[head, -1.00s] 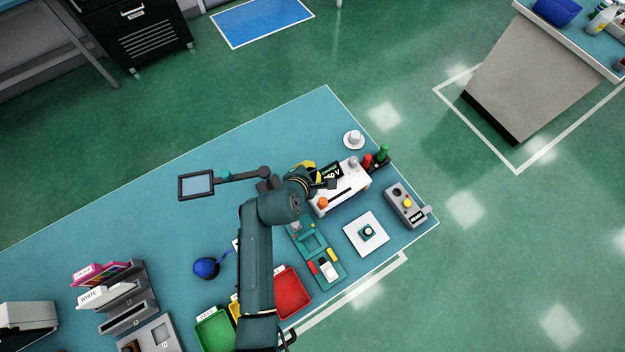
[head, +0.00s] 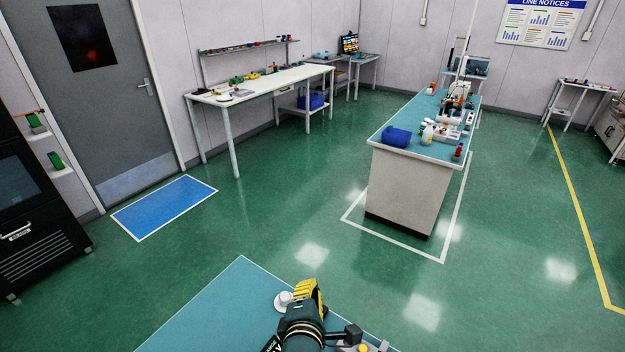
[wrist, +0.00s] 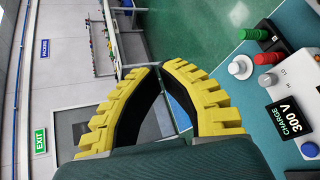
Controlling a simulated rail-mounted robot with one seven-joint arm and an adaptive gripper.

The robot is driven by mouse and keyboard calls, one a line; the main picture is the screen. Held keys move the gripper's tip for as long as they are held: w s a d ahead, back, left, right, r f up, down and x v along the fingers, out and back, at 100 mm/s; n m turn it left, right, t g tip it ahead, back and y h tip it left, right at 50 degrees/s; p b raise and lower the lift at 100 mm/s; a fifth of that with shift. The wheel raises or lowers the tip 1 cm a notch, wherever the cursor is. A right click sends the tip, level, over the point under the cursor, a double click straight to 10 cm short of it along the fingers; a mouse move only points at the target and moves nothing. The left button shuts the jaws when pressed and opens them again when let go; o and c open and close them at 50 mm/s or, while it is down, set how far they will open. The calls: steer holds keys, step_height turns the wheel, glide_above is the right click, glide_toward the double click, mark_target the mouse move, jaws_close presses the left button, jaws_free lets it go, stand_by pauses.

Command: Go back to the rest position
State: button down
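My gripper (wrist: 160,68) has two curved yellow fingers with black inner sides. Their tips meet in the wrist view, with nothing held between them. In the head view my gripper (head: 312,290) is at the bottom edge, over the far end of the blue-green table (head: 215,305). A small white round piece (head: 284,299) is just left of it there. The white piece also shows in the wrist view (wrist: 241,66), apart from the fingers. Most of my arm and the table lie below the head view.
A charging unit with a "300 V" display (wrist: 288,118) is right of my fingers, with a red post (wrist: 265,59) and a green post (wrist: 266,28) beyond it. A blue-topped bench (head: 405,180) and a white table (head: 265,83) stand farther off. Open green floor lies between.

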steer(key=s+d+r+m+t, duration=0.1)
steer(key=d+r+m+t, duration=0.15)
steer(key=r, duration=0.45)
steer(key=s+d+r+m+t, duration=0.1)
steer(key=s+d+r+m, duration=0.2)
steer(key=r, duration=0.4)
steer(key=s+d+r+m+t, duration=0.1)
steer(key=s+r+m+t, duration=0.2)
steer(key=s+r+m, duration=0.5)
steer(key=s+d+r+m+t, duration=0.1)
steer(key=s+r+m+t, duration=0.35)
steer(key=r, duration=0.65)
step_height(320, 180, up, 17)
steer(key=m+g+p, duration=0.2)
steer(key=m+p, duration=0.1)
steer(key=p, duration=1.4)
steer(key=shift+a+m+y, duration=0.2)
steer(key=shift+m+y, duration=0.1)
steer(key=shift+y, duration=0.1)
